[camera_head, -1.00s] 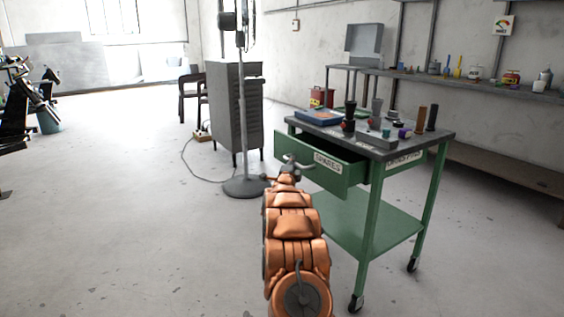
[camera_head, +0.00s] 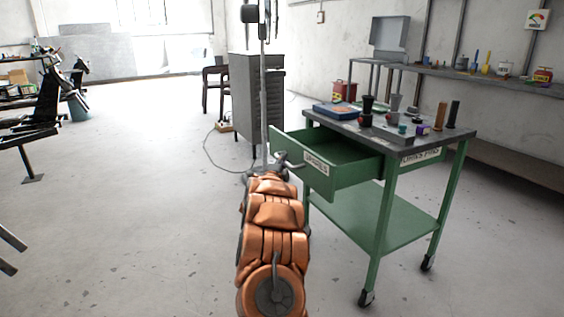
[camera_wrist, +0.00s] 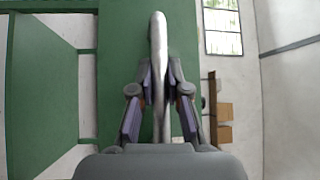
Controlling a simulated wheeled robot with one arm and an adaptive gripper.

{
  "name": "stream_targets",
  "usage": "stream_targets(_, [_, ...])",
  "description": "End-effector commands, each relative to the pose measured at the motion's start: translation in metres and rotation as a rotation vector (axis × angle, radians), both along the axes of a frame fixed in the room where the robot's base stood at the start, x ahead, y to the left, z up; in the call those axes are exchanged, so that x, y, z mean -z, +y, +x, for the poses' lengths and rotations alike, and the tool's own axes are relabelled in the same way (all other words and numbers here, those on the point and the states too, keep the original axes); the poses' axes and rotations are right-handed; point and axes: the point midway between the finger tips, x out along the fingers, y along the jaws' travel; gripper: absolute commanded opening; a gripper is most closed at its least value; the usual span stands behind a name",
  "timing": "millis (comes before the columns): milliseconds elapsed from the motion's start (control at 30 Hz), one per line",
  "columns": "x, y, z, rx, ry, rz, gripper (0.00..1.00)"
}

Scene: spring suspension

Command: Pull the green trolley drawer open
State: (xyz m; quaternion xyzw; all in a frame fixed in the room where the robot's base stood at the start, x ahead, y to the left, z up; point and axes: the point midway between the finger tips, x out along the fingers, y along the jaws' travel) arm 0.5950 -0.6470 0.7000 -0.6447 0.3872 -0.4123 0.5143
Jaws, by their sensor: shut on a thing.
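The green trolley (camera_head: 382,236) stands right of centre in the head view, with tools on its dark top. Its green drawer (camera_head: 316,178), labelled "SPARES", sticks well out of the frame, and its inside shows. The drawer front also shows in the wrist view (camera_wrist: 183,30). My gripper (camera_head: 284,160) is at the drawer front. In the wrist view my gripper (camera_wrist: 158,90) has its fingers on both sides of a metal bar handle (camera_wrist: 158,50) and is shut on it. In the head view the handle is largely hidden by my gripper.
A grey cabinet (camera_head: 256,98) and a stand's pole (camera_head: 264,90) are behind the drawer. A workbench (camera_head: 500,85) runs along the right wall. A dark metal frame (camera_head: 35,125) stands at the left. The floor left of my arm is clear.

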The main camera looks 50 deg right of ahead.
Motion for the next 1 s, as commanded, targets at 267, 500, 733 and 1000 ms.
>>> stream_targets(267, [0.001,0.000,0.000,-0.001,0.001,0.002,0.37])
stream_targets(500, [0.000,0.000,0.000,-0.001,0.001,0.001,0.41])
stream_targets(733, [0.000,0.004,-0.001,0.000,-0.001,0.000,0.41])
stream_targets(1000, [0.003,0.028,-0.010,-0.001,-0.001,0.002,0.41])
